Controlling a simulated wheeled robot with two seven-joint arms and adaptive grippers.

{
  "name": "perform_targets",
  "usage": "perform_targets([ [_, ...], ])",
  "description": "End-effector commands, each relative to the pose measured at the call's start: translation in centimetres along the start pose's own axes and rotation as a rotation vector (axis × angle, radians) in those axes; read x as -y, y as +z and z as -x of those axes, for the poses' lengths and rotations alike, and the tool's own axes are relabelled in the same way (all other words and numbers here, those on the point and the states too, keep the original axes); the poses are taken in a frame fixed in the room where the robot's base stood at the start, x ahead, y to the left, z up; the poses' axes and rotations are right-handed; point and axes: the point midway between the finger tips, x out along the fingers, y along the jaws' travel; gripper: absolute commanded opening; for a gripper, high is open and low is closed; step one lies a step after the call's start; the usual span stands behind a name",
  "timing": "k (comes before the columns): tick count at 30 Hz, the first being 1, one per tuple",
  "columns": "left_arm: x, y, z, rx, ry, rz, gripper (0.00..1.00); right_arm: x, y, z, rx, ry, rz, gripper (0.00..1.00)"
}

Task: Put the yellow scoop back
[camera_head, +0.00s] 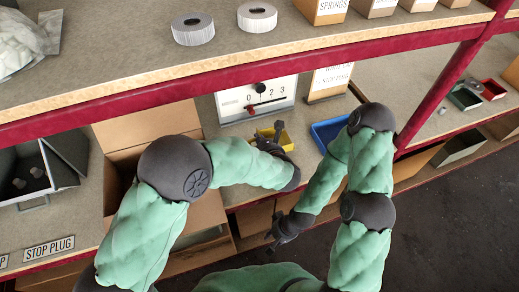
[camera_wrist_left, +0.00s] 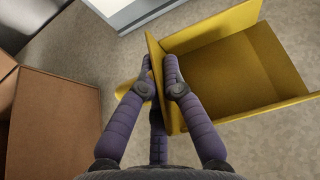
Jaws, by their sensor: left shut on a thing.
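The yellow scoop (camera_wrist_left: 225,75) is a box-like yellow piece with raised walls and a flat floor, lying on the grey shelf surface in the left wrist view. In the head view it shows (camera_head: 287,139) below the dial scale, partly behind my gripper. My left gripper (camera_wrist_left: 160,66) is shut on the scoop's left side, with its fingertips close together at the upright yellow wall. A small yellow part shows left of the fingers; its shape is mostly hidden. My left gripper also shows in the head view (camera_head: 275,139). My right gripper (camera_head: 274,236) hangs low in front of the shelf, with nothing visible in it.
A white dial scale (camera_head: 282,98) stands behind the scoop. A blue bin (camera_head: 330,133) is to its right. A cardboard box (camera_head: 120,160) stands left, also in the left wrist view (camera_wrist_left: 50,125). The upper shelf's red edge (camera_head: 140,98) runs above my arms.

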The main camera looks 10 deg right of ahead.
Motion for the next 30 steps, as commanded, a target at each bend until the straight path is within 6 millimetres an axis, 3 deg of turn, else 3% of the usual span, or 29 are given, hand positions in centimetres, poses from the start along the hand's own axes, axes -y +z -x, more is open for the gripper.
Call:
perform_targets([
  [9,0.0,-4.0,-1.9,-0.001,0.000,-0.003,0.00,-0.6,-0.1,-1.7,0.000,0.000,0.001,0.30],
  [22,0.0,-4.5,-2.2,0.001,-0.001,0.000,0.00,-0.7,-0.1,-2.0,-0.001,0.000,0.001,0.30],
  [24,0.0,-4.4,-2.1,0.000,-0.001,-0.001,0.25,-0.7,-0.1,-1.9,0.000,0.000,0.001,0.30],
  [25,0.0,-4.4,-2.1,0.000,-0.001,-0.001,0.32,-0.7,-0.1,-1.9,0.000,0.000,0.001,0.30],
  [30,0.0,-4.4,-2.1,0.000,-0.001,-0.001,0.32,-0.7,-0.1,-1.9,0.000,0.000,0.001,0.30],
])
